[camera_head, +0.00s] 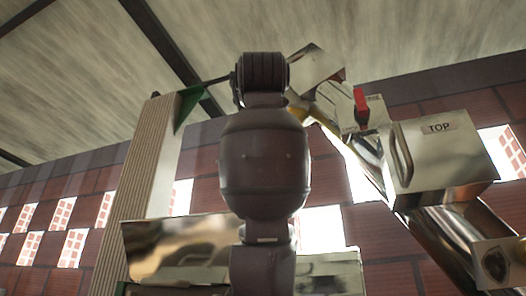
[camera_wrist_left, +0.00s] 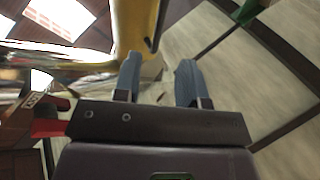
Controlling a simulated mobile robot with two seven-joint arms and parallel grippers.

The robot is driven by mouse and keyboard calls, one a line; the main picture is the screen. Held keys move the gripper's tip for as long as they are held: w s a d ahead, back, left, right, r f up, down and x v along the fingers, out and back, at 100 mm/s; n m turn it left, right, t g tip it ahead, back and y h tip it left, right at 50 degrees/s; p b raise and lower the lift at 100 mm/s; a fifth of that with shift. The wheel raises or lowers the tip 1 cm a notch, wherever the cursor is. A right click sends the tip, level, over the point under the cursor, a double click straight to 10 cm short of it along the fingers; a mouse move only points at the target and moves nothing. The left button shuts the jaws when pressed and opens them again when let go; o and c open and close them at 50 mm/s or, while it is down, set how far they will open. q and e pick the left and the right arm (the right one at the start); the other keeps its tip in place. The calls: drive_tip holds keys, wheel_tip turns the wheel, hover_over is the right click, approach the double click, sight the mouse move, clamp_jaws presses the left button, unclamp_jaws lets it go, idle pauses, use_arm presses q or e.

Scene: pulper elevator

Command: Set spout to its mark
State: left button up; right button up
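A yellow part (camera_wrist_left: 133,28), which may be the spout, comes down from the top of the left wrist view. In the head view, a sliver of yellow (camera_head: 299,110) shows behind my arm. My left gripper (camera_wrist_left: 158,82) is open, its two blue-grey fingers apart with nothing seen between them. The yellow part's lower end is just beyond the fingertips, near the left finger; I cannot tell whether they touch. In the head view my own dark arm hides the left gripper. I cannot make out a mark. My right gripper is not in view.
A metal box labelled TOP (camera_head: 440,150) with a handle sits on a slanting metal casing at right. A red lever (camera_head: 361,107) is beside a small plate, close to my arm.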

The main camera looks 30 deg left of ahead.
use_arm(q)
drive_tip(key=p+x, duration=0.3)
drive_tip(key=x, duration=0.6)
drive_tip(key=shift+w+a, duration=0.2)
drive_tip(key=shift+w, duration=0.1)
clamp_jaws()
